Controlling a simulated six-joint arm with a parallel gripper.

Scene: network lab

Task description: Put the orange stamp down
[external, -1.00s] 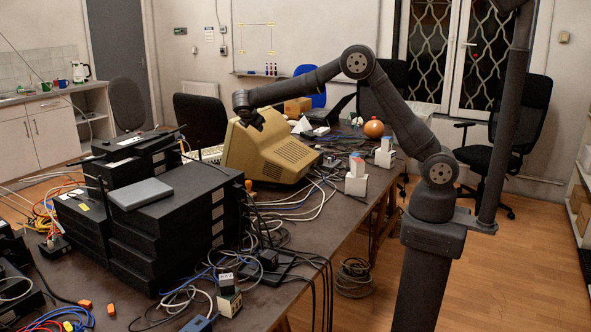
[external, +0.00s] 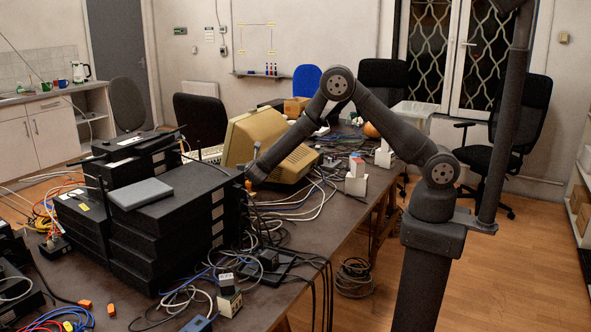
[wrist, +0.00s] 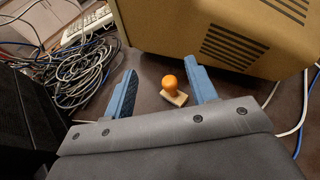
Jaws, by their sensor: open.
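The orange stamp, with a round orange knob (wrist: 169,84) and a pale wooden base (wrist: 176,98), stands on the dark table between the finger tips in the wrist view. A little of its orange also shows in the external view (external: 248,186), beside the black box stack. My gripper (wrist: 163,88) is open, with one blue finger on each side of the stamp and a gap visible on both sides. In the external view my gripper (external: 252,176) is low, between the black stack and the beige monitor, and largely hides the stamp.
The beige monitor (external: 240,142) stands close behind the gripper. The stack of black boxes (external: 165,215) is close on the left. Tangled cables (wrist: 75,72) lie left of the fingers, and more cables (external: 315,195) lie on the table at right.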

